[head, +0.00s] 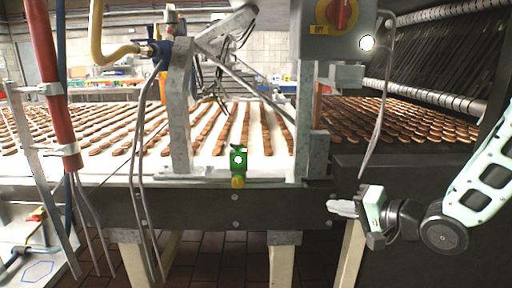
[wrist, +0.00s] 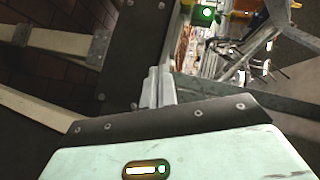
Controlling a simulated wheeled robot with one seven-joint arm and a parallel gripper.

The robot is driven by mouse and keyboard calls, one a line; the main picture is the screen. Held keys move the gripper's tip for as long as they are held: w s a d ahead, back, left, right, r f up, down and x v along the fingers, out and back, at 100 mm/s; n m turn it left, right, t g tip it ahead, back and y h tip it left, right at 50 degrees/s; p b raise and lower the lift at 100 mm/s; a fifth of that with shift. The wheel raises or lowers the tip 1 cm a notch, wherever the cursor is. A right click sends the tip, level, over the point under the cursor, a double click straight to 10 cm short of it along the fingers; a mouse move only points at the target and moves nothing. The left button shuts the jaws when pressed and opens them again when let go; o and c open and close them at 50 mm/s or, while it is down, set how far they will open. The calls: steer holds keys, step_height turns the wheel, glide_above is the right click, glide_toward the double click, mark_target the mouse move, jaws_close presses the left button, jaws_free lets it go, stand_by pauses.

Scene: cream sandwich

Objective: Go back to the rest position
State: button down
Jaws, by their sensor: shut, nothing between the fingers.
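My gripper (head: 343,208) is at the right in the head view, at the end of my pale green and dark arm. It points left, in front of the dark side of the conveyor frame. Its fingers are together with nothing between them. In the wrist view the closed fingers of my gripper (wrist: 158,88) show at the middle, above the pale green gripper body.
A conveyor (head: 215,160) carries rows of brown biscuits behind a dark frame rail (head: 205,208). A grey box with a red knob (head: 340,14) hangs above. A red post (head: 53,85) and hoses stand at the left. A green-lit button (head: 238,160) sits on the rail.

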steer(key=s+a+r+n+g+h+p, duration=0.1)
steer(key=s+r+n+g+h+p, duration=0.1)
steer(key=s, duration=0.7)
steer(key=s+a+r+n+g+h+p, duration=0.2)
steer(key=s+n+g+h, duration=0.2)
steer(key=s+n, duration=0.3)
steer(key=s+a+r+n+g+h+p, duration=0.1)
steer(key=s+r+n+g+h+p, duration=0.1)
steer(key=s, duration=1)
steer(key=n+g+h, duration=0.1)
steer(key=n+g, duration=0.1)
steer(key=shift+s+a+r+g+p, duration=0.15)
steer(key=shift+s+a+g+p, duration=0.15)
steer(key=shift+a+p, duration=0.1)
stand_by(1.8)
